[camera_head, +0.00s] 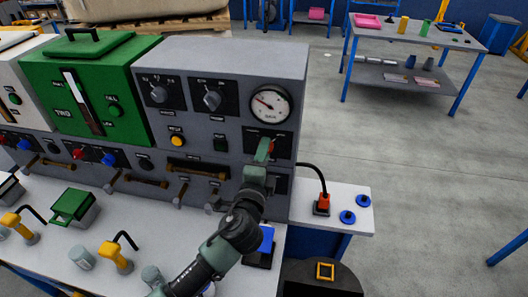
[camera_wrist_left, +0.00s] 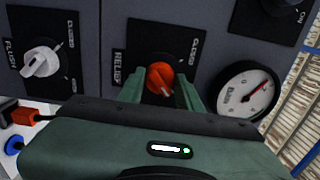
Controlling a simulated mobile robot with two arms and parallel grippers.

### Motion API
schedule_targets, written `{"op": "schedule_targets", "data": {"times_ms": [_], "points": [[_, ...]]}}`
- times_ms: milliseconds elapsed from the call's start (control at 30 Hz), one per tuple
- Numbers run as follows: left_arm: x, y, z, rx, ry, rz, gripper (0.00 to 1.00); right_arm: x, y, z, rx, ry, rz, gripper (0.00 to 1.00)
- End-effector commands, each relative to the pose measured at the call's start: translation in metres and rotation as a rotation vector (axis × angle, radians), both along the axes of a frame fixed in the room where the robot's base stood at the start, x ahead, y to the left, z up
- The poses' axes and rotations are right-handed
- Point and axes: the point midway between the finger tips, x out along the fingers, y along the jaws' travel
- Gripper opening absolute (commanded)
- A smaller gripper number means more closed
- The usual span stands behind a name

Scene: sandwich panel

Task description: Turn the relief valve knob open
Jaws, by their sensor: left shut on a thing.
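The relief valve knob (camera_wrist_left: 160,77) is orange-red and sits on a black plate marked RELIEF in the left wrist view, with a CLOSED mark at its right. Its pale pointer end points down and slightly right in that view. My left gripper (camera_head: 263,153) reaches up to the panel below the gauge. Its green fingers stand on either side of the knob and are shut on it. In the head view the fingers hide most of the knob. My right gripper is not in view.
A round pressure gauge (camera_head: 270,105) sits just above the relief plate. A grey FLUSH knob (camera_wrist_left: 41,61) is on a neighbouring plate. A white bench (camera_head: 340,204) with a red-based black hose (camera_head: 322,204) and blue knobs lies at the right.

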Motion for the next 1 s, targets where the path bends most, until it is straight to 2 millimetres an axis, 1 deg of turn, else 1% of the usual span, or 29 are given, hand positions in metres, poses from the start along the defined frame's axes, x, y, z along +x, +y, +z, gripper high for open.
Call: {"op": "schedule_targets", "data": {"times_ms": [200,233,267,300,567,667,767,1000], "points": [[0.0,0.0,-0.001,0.003,0.0,0.0,0.0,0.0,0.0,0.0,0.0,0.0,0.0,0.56],[0.0,0.0,-0.001,0.003,0.0,0.0,0.43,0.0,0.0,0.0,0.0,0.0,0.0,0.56],[0.0,0.0,-0.001,0.003,0.0,0.0,0.52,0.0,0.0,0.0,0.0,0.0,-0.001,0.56],[0.0,0.0,-0.001,0.002,0.001,0.0,0.57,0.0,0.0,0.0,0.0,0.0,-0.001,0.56],[0.0,0.0,0.0,0.001,0.001,0.0,0.57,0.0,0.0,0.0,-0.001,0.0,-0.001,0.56],[-0.004,0.001,-0.001,0.0,0.0,0.0,0.57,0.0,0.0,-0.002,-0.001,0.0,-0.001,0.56],[-0.017,0.003,-0.003,0.0,0.001,-0.001,0.57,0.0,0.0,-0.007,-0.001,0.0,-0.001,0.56],[-0.057,0.011,-0.004,-0.001,0.002,-0.002,0.57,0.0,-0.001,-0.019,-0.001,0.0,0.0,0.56]]}}
